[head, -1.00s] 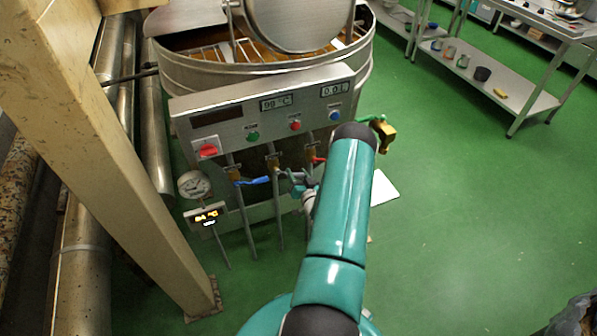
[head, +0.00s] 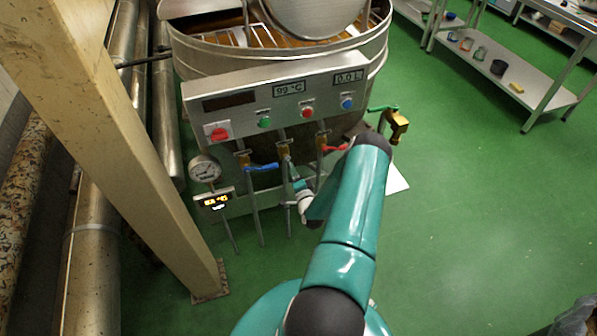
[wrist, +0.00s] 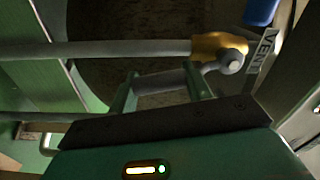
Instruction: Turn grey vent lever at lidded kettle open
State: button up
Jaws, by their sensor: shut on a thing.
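The grey vent lever (wrist: 160,79) lies between the two fingers of my gripper (wrist: 162,74), which is shut on it. The lever runs from a round pivot on the brass valve (wrist: 214,47), close to parallel with the valve's pipe. A tag reading VENT (wrist: 262,50) is beside the valve. In the head view my gripper (head: 297,184) is below the middle valve (head: 284,147) on the front of the lidded kettle (head: 290,58). The lever is mostly hidden there by my gripper, pointing down and slightly right.
A blue lever (head: 262,167) is left of my gripper and a red lever (head: 335,148) is right of the vent valve. A green lever (head: 382,108) with a brass spout is farther right. A gauge (head: 205,170) and a beige post (head: 120,140) stand left. Green floor lies open right.

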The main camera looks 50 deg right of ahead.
jog(key=shift+w+a+f+m, duration=0.1)
jog(key=shift+w+a+m, duration=0.1)
jog(key=shift+a+m, duration=0.35)
jog(key=shift+w+a+f+m, duration=0.1)
jog(key=shift+w+a+m, duration=0.15)
jog(key=shift+m, duration=0.5)
jog(key=shift+a, duration=0.1)
jog(key=o, duration=1.4)
jog(key=shift+r, duration=0.1)
jog(key=shift+s, duration=0.1)
jog(key=v, duration=1.3)
jog(key=shift+s+a, duration=0.15)
jog(key=shift+s, duration=0.1)
